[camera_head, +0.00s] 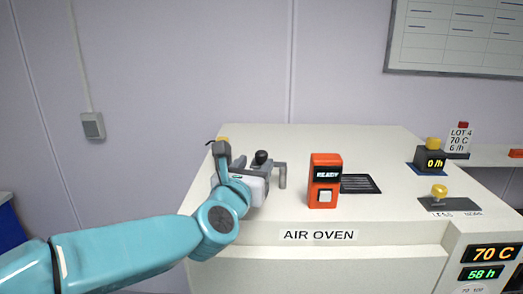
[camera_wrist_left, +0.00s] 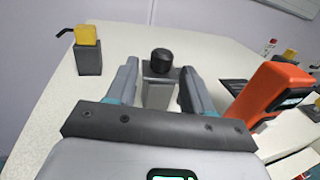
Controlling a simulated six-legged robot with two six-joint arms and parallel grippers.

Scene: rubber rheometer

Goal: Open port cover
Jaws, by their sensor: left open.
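A black knob (camera_head: 261,157) rises from the top of the white air oven (camera_head: 375,150), and I take it to belong to the port cover. In the left wrist view the knob (camera_wrist_left: 161,61) stands on a small grey piece (camera_wrist_left: 158,70), just beyond and between my fingertips. My left gripper (camera_head: 253,166) is open, with one finger on each side in the left wrist view (camera_wrist_left: 158,84). I cannot tell whether a finger touches the grey piece. In the head view, the gripper body hides the knob's base. My right gripper is not in view.
An orange device reading READY (camera_head: 325,181) stands close to the right of my gripper, with a dark vent (camera_head: 360,184) beside it. A grey block with a yellow top (camera_wrist_left: 88,52) is at the left.

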